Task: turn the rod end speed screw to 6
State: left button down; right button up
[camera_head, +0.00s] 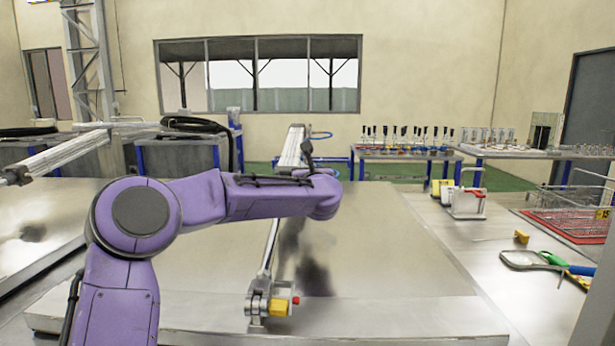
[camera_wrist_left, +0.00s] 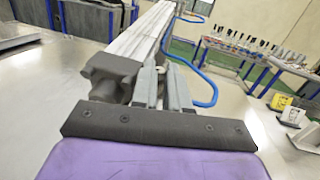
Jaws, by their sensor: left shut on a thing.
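The pneumatic cylinder (camera_head: 291,143) is a long silver body at the far side of the metal plate, and it also shows in the left wrist view (camera_wrist_left: 145,38). Its rod (camera_head: 270,248) runs toward me to a yellow and red end piece (camera_head: 278,304). My left gripper (camera_head: 307,158) is at the cylinder's near, rod end. In the left wrist view its two grey fingers (camera_wrist_left: 163,84) are shut at the right side of the dark end cap (camera_wrist_left: 112,75). The rod end speed screw is hidden between the fingers, and its setting cannot be read. My right gripper is not in view.
A blue hose (camera_wrist_left: 207,85) loops close to the right of the fingers. Another cylinder (camera_head: 65,153) lies at the left. The plate (camera_head: 390,270) is mostly clear.

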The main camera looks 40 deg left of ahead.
pick_arm(q)
jog(key=shift+f, duration=0.1)
jog(key=c, duration=1.1)
grip_release()
